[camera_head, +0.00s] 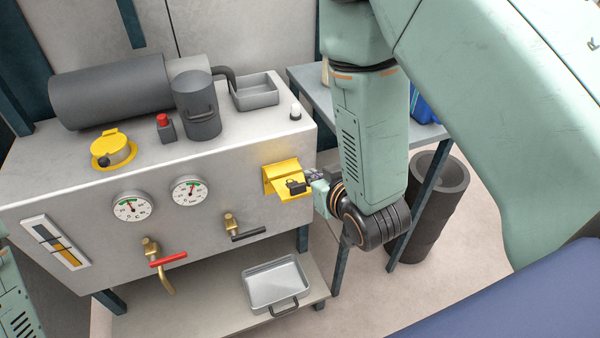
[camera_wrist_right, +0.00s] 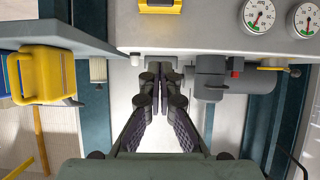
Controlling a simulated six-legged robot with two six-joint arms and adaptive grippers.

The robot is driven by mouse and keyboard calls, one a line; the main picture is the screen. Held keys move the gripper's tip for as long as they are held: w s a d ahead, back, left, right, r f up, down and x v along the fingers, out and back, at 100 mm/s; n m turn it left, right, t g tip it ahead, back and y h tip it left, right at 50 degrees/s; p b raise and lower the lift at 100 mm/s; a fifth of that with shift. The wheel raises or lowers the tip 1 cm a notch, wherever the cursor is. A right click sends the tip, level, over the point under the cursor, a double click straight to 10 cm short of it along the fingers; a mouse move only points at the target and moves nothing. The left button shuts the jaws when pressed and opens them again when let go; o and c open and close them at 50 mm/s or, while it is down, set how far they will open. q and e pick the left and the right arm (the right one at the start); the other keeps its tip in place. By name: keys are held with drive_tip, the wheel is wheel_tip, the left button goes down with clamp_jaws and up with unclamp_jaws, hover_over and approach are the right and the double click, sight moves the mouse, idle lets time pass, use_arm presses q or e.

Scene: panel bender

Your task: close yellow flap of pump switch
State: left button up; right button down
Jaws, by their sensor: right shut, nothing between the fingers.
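The pump switch is a yellow box (camera_head: 283,171) on the right end of the grey machine's front. Its yellow flap (camera_head: 292,194) stands open, sticking out from the box's lower part. My right gripper (camera_head: 298,186) is shut and empty, its dark fingers in front of the box and overlapping the flap in the head view; I cannot tell whether they touch it. The closed fingers also show in the right wrist view (camera_wrist_right: 164,76), where a yellow part of the switch (camera_wrist_right: 160,5) is cut off at the top edge. The left gripper is out of view.
Two gauges (camera_head: 132,206), a red-handled valve (camera_head: 168,259) and a black-handled valve (camera_head: 248,235) sit on the machine front, left of the switch. A metal tray (camera_head: 275,285) lies below. A side table (camera_head: 308,77) and a dark ribbed bin (camera_head: 440,205) stand at right.

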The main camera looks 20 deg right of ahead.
hover_over(293, 186)
drive_tip(key=s+d, duration=0.1)
wheel_tip(293, 186, down, 5)
drive_tip(key=shift+d+r, duration=0.1)
drive_tip(key=shift+r, duration=0.05)
drive_tip(key=f, duration=0.4)
drive_tip(key=shift+s+b, duration=0.25)
drive_tip(key=shift+b, duration=0.15)
drive_tip(key=shift+f, duration=0.1)
